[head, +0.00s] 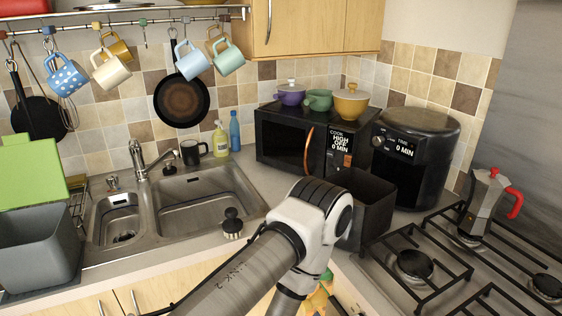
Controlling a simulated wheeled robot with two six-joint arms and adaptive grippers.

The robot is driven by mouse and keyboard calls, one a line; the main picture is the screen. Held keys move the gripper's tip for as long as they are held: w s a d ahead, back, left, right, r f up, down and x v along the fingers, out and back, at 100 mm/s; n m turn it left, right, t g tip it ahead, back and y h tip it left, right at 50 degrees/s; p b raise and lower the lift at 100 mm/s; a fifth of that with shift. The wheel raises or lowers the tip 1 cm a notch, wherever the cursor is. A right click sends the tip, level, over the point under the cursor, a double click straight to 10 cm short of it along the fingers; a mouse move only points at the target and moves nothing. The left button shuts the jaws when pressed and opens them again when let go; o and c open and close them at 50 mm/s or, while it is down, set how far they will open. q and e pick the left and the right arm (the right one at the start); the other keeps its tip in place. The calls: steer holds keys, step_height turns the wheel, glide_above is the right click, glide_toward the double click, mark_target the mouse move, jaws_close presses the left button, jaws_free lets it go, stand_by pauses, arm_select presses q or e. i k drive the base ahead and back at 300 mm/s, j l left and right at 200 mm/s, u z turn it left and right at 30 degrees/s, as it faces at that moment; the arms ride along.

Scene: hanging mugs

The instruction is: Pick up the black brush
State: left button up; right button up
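The black brush (232,223) stands upright on the counter edge at the front right corner of the sink. It is small, with a round knob on top and a wider base. One of my arms (262,258) reaches up from the bottom middle, just right of the brush, and bends down at its elbow. It does not appear to touch the brush. Neither of my grippers shows in the head view.
The steel sink (196,206) lies left of the brush. A dark open bin (372,200) stands behind my elbow. The hob (414,264) with a moka pot (483,205) is at right. A grey tub (38,245) is at left. Mugs hang above.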

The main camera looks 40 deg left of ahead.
mark_target(233, 225)
steer(key=u, duration=1.65)
